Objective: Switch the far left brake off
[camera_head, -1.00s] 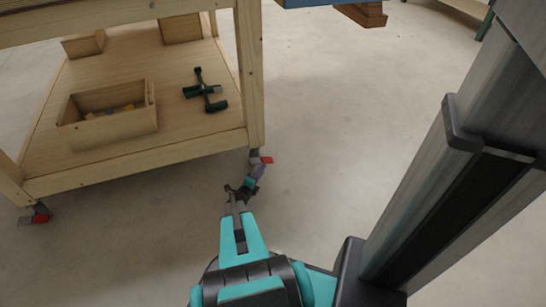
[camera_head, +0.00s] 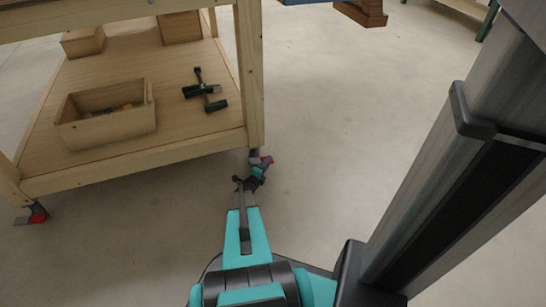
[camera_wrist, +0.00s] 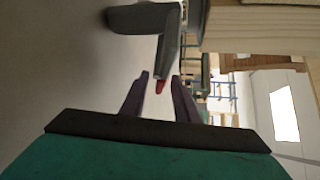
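A wooden cart (camera_head: 130,172) stands at the left on casters with red brake levers. My gripper (camera_head: 261,165) is low at the cart's near right leg, close to that caster's red brake lever (camera_head: 268,159), which it partly covers. In the wrist view my gripper (camera_wrist: 159,88) shows two dark fingers apart, with nothing held. The red lever (camera_wrist: 160,86) appears between and beyond the fingertips, under the grey caster (camera_wrist: 146,18); contact cannot be told. Another caster with a red lever (camera_head: 38,218) is at the near left leg. The far casters are hidden.
A blue-topped piece (camera_head: 360,12) stands at the back. The floor right of the cart is clear.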

